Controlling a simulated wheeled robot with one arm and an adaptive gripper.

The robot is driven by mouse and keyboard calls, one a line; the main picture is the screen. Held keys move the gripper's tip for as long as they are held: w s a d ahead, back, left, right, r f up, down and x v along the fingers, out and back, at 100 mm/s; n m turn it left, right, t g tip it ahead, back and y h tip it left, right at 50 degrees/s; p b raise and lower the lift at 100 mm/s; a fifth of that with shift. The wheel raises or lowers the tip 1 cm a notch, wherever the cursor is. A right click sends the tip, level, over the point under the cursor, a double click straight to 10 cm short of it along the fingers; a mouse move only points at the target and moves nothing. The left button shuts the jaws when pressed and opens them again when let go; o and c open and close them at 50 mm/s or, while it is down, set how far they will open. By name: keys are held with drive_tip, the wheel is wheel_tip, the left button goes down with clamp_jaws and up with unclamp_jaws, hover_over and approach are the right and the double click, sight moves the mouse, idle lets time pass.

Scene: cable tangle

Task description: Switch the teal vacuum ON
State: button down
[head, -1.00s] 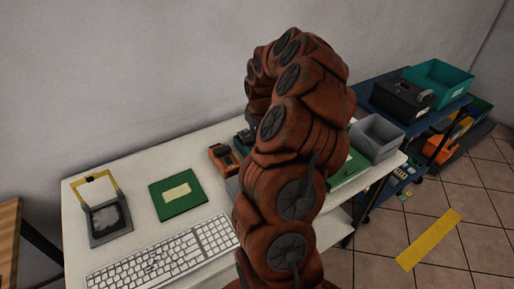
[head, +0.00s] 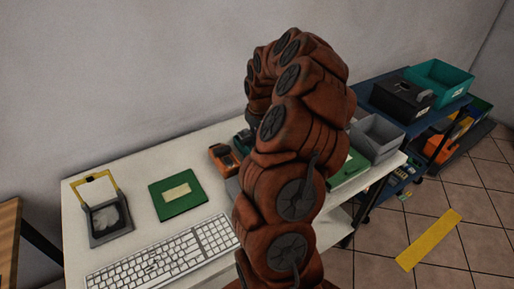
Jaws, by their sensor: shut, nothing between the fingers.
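A small teal object (head: 243,137), which may be the teal vacuum, shows on the white table just left of my arm. My arm hides most of it, and its switch cannot be made out. A similar orange device (head: 223,158) with dark parts sits beside it, nearer the front. My arm rises in front of the table and bends over at the top. My gripper is hidden behind the arm.
A grey bin (head: 378,138) is at the right. A blue cart with a black box (head: 402,98) and a teal bin (head: 440,82) stands beyond.

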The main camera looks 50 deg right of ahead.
drive_tip(key=shift+f+b, duration=0.7)
drive_tip(key=shift+f, duration=0.45)
idle(0.7)
drive_tip(key=shift+r, duration=3.55)
